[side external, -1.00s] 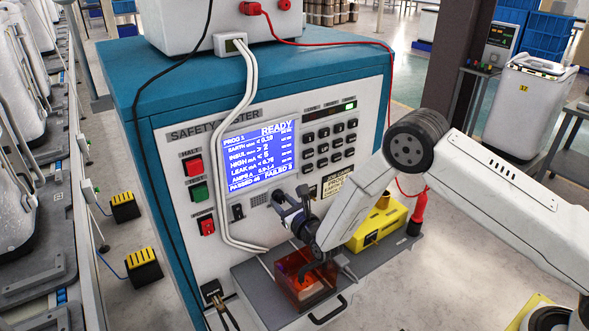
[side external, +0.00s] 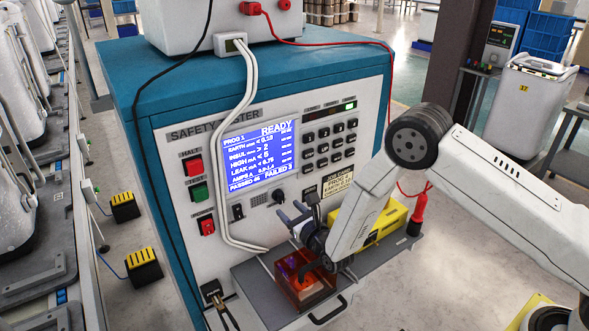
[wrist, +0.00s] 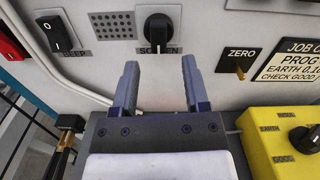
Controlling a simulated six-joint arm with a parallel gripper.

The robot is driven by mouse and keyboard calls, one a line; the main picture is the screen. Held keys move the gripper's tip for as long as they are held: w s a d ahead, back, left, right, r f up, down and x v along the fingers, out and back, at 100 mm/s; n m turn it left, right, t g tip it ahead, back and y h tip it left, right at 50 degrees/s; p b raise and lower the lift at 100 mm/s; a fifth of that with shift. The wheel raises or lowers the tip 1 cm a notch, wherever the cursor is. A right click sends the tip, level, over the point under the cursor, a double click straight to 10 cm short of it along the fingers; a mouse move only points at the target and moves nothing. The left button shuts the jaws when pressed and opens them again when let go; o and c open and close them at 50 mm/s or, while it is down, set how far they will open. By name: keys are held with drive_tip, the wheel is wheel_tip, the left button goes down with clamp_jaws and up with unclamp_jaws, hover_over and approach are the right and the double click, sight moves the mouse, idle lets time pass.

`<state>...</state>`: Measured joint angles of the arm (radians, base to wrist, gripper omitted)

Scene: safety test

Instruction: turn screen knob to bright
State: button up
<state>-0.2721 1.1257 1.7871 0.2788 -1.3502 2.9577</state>
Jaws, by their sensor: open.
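The screen knob (wrist: 159,30) is black and round with a roughly upright grip bar, on the white panel above a partly hidden SCREEN label. It also shows as a small dark knob in the side view (side external: 279,197), below the lit blue screen (side external: 259,157) that reads READY.
A black rocker switch (wrist: 58,35) is left of the knob and a ZERO toggle (wrist: 240,68) right. A yellow box (side external: 385,222) stands on the grey shelf to the right. A translucent red-brown box (side external: 306,287) sits beneath my wrist. White cables (side external: 232,180) hang left.

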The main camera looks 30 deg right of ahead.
drive_tip(key=shift+s, duration=2.05)
drive_tip(key=s+d+r+n+g, duration=0.3)
drive_tip(key=s+n+g, duration=0.2)
drive_tip(key=s+n, duration=0.3)
drive_tip(key=s+d+r+n+g, duration=0.3)
drive_tip(key=s+n, duration=0.5)
drive_tip(key=n, duration=0.7)
drive_tip(key=s+d+r+n+g, duration=0.3)
drive_tip(key=s+d+n+g, duration=0.2)
drive_tip(key=n, duration=0.6)
drive_tip(key=s+g, duration=0.2)
drive_tip(key=s, duration=0.1)
drive_tip(key=shift+s+n, duration=0.2)
drive_tip(key=shift+n, duration=0.1)
